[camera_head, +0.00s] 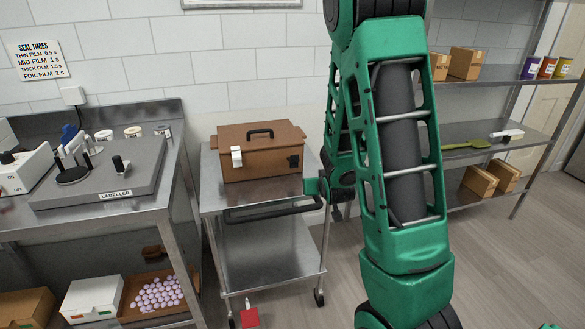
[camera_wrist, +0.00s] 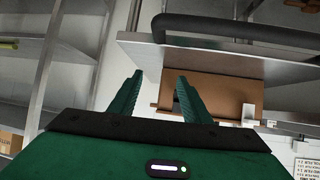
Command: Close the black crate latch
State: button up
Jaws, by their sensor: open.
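A brown crate (camera_head: 262,160) with a black top handle stands on a steel cart. Its black latch (camera_head: 293,161) is on the front face near the right end; I cannot tell its exact angle. A white latch (camera_head: 237,156) is near the left end. In the wrist view the crate (camera_wrist: 222,92) appears upside down, with the white latch (camera_wrist: 248,115) at right. The black latch there is mostly hidden behind a finger. My gripper (camera_wrist: 160,76) is open and empty, its fingers pointing toward the crate's black-latch end, apparently apart from it. In the head view my arm hides most of the gripper.
The cart (camera_head: 265,250) has a black push handle (camera_head: 272,213) along its front, close to my wrist. A labeller bench (camera_head: 100,190) stands left. A shelf rack (camera_head: 500,140) with boxes and cans stands right. Open floor lies right of the cart.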

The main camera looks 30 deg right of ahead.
aim_at(294, 167)
jog(key=w+t, duration=0.2)
jog(key=w, duration=0.2)
jog(key=w+n+t, duration=0.1)
jog(key=w+t, duration=0.1)
jog(key=w, duration=0.3)
jog(key=w+t, duration=0.2)
jog(key=w, duration=0.3)
jog(key=shift+w+a+f+n+t, duration=0.15)
jog(key=shift+a+f+n+t, duration=0.15)
jog(key=shift+t, duration=0.1)
grip_shut()
